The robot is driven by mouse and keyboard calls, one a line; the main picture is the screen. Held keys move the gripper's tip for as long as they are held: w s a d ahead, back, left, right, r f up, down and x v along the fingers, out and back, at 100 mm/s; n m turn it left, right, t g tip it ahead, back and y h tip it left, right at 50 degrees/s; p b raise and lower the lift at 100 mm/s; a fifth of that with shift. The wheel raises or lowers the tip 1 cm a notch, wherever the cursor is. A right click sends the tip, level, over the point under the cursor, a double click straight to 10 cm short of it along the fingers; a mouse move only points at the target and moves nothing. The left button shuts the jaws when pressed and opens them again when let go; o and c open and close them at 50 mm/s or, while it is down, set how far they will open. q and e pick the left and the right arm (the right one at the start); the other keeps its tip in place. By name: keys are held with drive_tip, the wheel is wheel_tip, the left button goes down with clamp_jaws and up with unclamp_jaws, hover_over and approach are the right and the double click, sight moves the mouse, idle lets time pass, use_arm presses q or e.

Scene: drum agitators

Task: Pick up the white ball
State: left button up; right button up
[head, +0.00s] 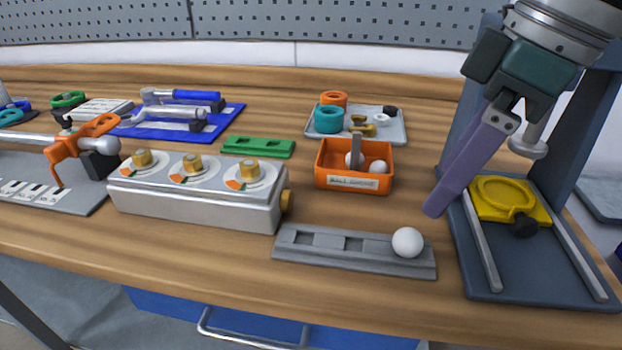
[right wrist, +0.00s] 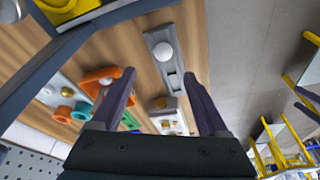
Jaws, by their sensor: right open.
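A white ball (head: 408,242) sits at the right end of a long grey slotted holder (head: 310,250) near the table's front edge. In the right wrist view the ball (right wrist: 163,52) rests on the holder, beyond the fingertips. My right gripper (head: 434,208) hangs down from the upper right, behind and above the ball, clear of it. In the right wrist view its two purple fingers (right wrist: 159,76) are spread with nothing held between them. My left gripper is not in view.
An orange box (head: 325,180) with more white balls stands behind the holder. A dark press-like stand (head: 480,285) with a yellow plate (head: 512,200) is to the right. A grey box with brass knobs (head: 200,200) is to the left. Bare wood surrounds the holder.

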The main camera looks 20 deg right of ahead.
sight(414, 233)
drive_tip(key=x, duration=0.3)
drive_tip(key=b+x, duration=0.1)
drive_tip(key=x, duration=0.2)
drive_tip(key=s+x, duration=0.1)
drive_tip(key=x, duration=0.2)
drive_tip(key=shift+c, duration=0.3)
clamp_jaws()
